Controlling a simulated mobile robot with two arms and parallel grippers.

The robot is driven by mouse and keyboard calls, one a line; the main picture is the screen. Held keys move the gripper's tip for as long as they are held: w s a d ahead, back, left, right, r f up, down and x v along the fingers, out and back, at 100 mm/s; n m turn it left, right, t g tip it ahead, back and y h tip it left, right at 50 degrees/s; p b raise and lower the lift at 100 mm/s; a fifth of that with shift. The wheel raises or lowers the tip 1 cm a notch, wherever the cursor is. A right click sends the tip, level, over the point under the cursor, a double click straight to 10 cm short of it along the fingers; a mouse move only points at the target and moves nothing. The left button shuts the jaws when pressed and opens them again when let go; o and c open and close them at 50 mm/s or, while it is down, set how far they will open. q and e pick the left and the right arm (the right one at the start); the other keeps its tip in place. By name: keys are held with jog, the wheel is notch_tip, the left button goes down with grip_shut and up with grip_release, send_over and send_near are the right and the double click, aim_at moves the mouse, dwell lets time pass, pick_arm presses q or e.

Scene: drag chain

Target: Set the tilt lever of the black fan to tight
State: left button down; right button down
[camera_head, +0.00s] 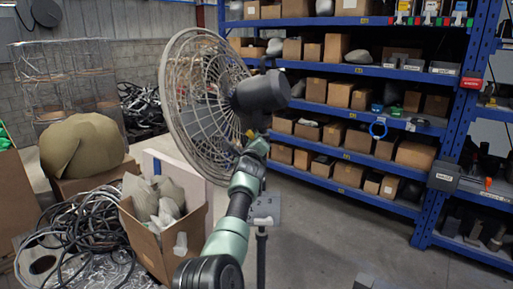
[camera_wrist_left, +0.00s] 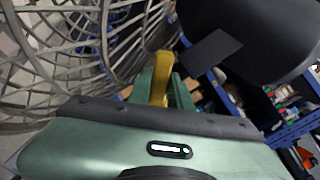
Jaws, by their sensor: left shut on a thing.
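The black fan has a round wire cage (camera_head: 192,95) and a dark motor housing (camera_head: 262,92), and stands on a pole in the middle of the head view. In the left wrist view the cage (camera_wrist_left: 60,55) fills the upper left and the housing (camera_wrist_left: 255,35) the upper right. A yellow lever (camera_wrist_left: 160,66) shows between them. My left gripper (camera_head: 243,143) reaches up to the fan just under the housing. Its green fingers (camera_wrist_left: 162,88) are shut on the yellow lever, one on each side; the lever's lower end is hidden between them. My right gripper is out of view.
Blue shelving (camera_head: 350,155) with many boxes stands behind and right of the fan. An open cardboard box (camera_head: 150,242) and coiled black cables (camera_head: 75,230) lie at the lower left. The floor (camera_head: 330,235) right of the fan's pole is clear.

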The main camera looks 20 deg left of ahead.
pick_arm(q)
jog(key=shift+s+a+f+n, duration=0.15)
jog(key=shift+f+n, duration=0.3)
jog(key=shift+n, duration=1.1)
jog(key=shift+w+a+f+n, duration=0.1)
jog(key=shift+a+f+n, duration=0.3)
jog(key=shift+n, duration=1.1)
jog(key=shift+s+a+f+n, duration=0.1)
jog(key=shift+f+n, duration=0.45)
jog(key=shift+n, duration=1)
jog(key=shift+d, duration=0.1)
jog(key=c, duration=1.3)
grip_release()
jog(key=shift+p+v, duration=0.3)
jog(key=shift+v, duration=3.6)
